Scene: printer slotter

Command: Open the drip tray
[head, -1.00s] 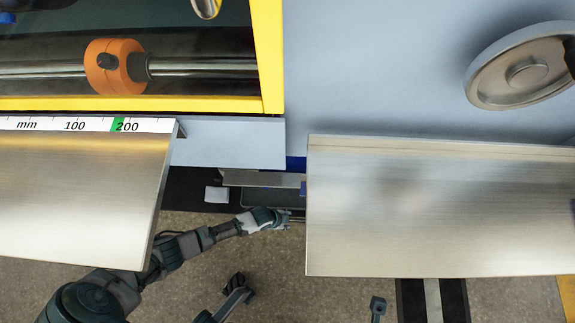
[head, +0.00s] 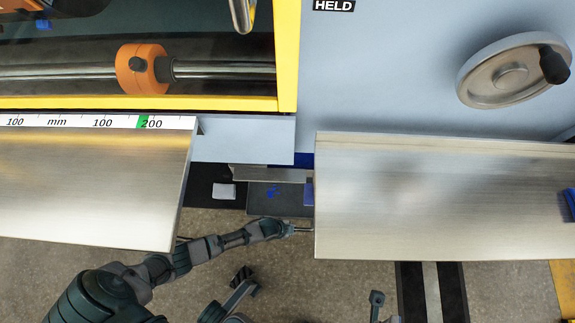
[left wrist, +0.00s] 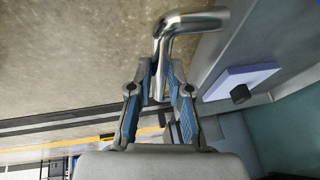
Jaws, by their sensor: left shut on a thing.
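The drip tray (head: 275,203) is a dark, shallow tray with a blue ink mark, low under the machine between the two metal tables in the head view. It is partly pulled out. My left gripper (head: 300,230) is at its front edge, close to the right table's corner. In the left wrist view, my left gripper (left wrist: 163,75) is shut on a bent metal handle (left wrist: 190,21). The handle's join to the tray is hidden in the head view.
A brushed metal table with a ruler (head: 90,185) is on the left and another metal table (head: 440,195) on the right. A small white block (head: 224,190) lies left of the tray. A handwheel (head: 510,72) is at upper right. Floor in front of the tray is open.

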